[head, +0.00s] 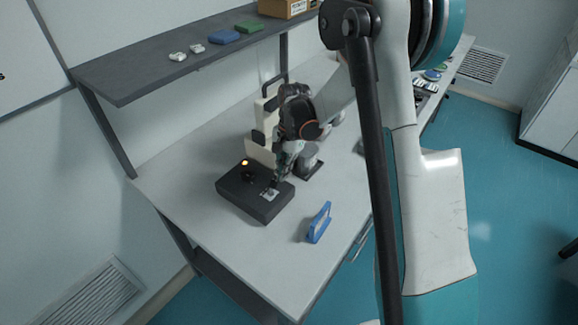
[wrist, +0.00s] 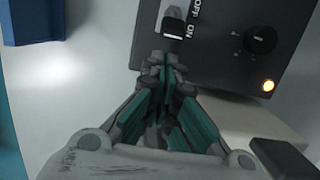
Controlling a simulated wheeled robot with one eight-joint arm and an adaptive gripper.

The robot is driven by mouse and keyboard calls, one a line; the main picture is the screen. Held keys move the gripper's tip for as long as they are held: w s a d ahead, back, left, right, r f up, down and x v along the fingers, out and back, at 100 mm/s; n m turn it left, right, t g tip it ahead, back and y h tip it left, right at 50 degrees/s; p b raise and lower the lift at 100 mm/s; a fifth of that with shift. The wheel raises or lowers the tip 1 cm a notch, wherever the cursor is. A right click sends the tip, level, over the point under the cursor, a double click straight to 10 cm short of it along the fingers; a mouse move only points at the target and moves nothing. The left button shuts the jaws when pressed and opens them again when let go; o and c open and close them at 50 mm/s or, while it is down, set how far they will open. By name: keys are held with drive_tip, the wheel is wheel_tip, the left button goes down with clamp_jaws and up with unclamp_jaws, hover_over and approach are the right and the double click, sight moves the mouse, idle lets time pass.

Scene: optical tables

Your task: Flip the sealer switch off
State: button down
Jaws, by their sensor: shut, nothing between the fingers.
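The sealer's black control box (head: 240,195) sits on the light table and also fills the upper right of the wrist view (wrist: 225,60). Its switch (wrist: 174,22) is a dark rocker with a bright end, beside OFF and ON labels. The ON label lies on the side nearer my fingers; the rocker's tilt is hard to tell. An orange lamp (wrist: 268,85) glows near a round black knob (wrist: 261,40). My gripper (wrist: 167,62) is shut and empty, its tips just short of the switch's ON end. Contact cannot be told. In the head view my gripper (head: 274,183) is over the box.
A blue object (head: 319,222) stands on the table right of the box. A beige and black device (head: 264,112) stands behind it. A raised shelf (head: 130,82) with small items runs along the wall.

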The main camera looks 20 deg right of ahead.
sight(272, 185)
drive_tip(key=shift+s+a+r, duration=0.25)
drive_tip(key=shift+a+r, duration=0.05)
drive_tip(key=shift+a, duration=0.1)
drive_tip(key=shift+s+a+r+t+h, duration=0.25)
drive_tip(key=shift+a+r+t+h, duration=0.2)
drive_tip(key=shift+h, duration=0.35)
drive_tip(key=shift+s+a+r+t+h, duration=0.2)
drive_tip(key=shift+a+r+t+h, duration=0.05)
drive_tip(key=shift+t+h, duration=0.25)
drive_tip(key=shift+s+a+r+t+h+b, duration=0.2)
drive_tip(key=shift+a+t+h+b, duration=0.2)
drive_tip(key=shift+h, duration=0.15)
drive_tip(key=shift+s+a+r+t+h+b, duration=0.1)
drive_tip(key=shift+s+a+t+h+b, duration=0.2)
drive_tip(key=shift+h, duration=0.25)
drive_tip(key=t+h+b, duration=0.1)
drive_tip(key=s+a+t+h+b, duration=0.1)
drive_tip(key=shift+a+r+h+b, duration=0.15)
drive_tip(key=shift+a+h+b, duration=0.15)
drive_tip(key=shift+h+b, duration=0.1)
drive_tip(key=shift+w+d+r+p, duration=0.15)
drive_tip(key=shift+d+r+p, duration=0.1)
drive_tip(key=shift+p, duration=0.05)
